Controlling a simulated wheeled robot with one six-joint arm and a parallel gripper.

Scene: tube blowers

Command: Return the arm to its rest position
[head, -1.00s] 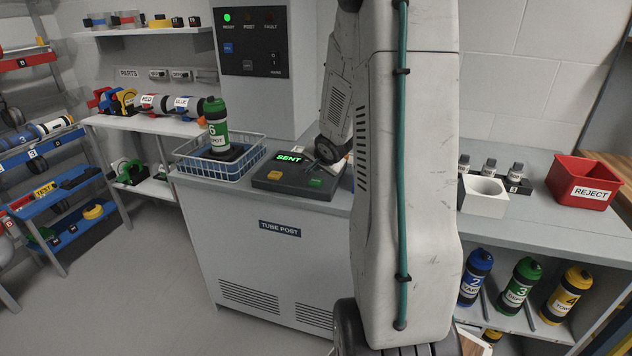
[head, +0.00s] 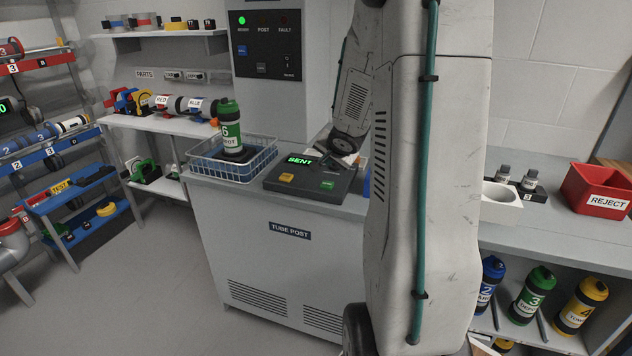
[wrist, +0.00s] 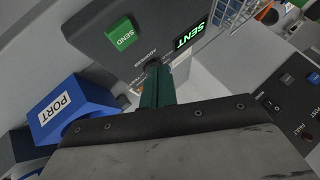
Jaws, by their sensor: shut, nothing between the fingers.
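My gripper (wrist: 155,85) shows in the wrist view as dark green fingers pressed together, with nothing between them. It hangs over the edge area of the grey console, next to the lit SENT display (wrist: 188,36) and the green SEND button (wrist: 120,33). In the head view, my wrist and gripper (head: 343,158) are just right of the same console (head: 308,180), partly hidden; I cannot tell whether they touch it. My large pale arm link crosses the right of centre and hides part of the counter.
A blue PORT block (wrist: 68,108) is close left of my gripper in the wrist view. A green canister (head: 230,128) stands in a wire basket (head: 262,160) left of the console. A red REJECT bin (head: 597,190) sits on the right counter. Floor at front left is clear.

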